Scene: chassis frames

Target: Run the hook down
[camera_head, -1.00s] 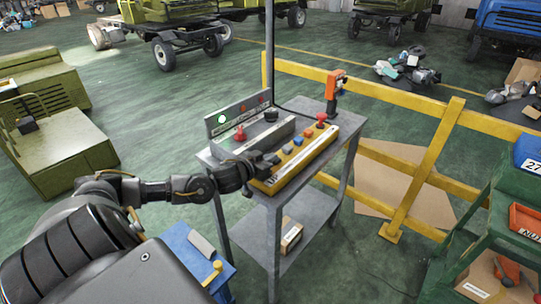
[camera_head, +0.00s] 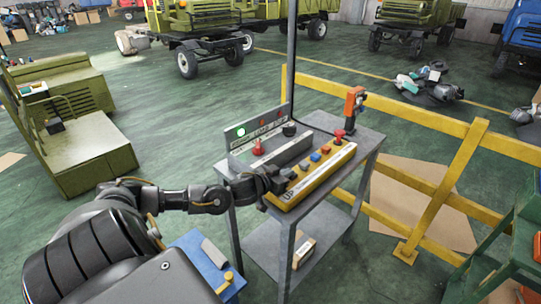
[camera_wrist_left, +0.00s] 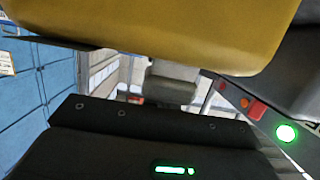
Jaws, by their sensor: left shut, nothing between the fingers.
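The yellow control box (camera_head: 300,190) lies on top of a grey metal cart, with "UP" lettered on its near end. In the left wrist view a yellow surface (camera_wrist_left: 150,35), likely the box, fills the top, above the dark gripper body. My right gripper is not in view. No hook is seen.
The cart (camera_head: 368,150) also bears a grey panel (camera_head: 258,130) with a lit green lamp (camera_head: 241,132), a red mushroom button (camera_head: 257,147) and an orange-handled tool (camera_head: 353,105). A yellow railing (camera_head: 420,190) runs behind it. A blue box (camera_head: 205,262) stands at the front.

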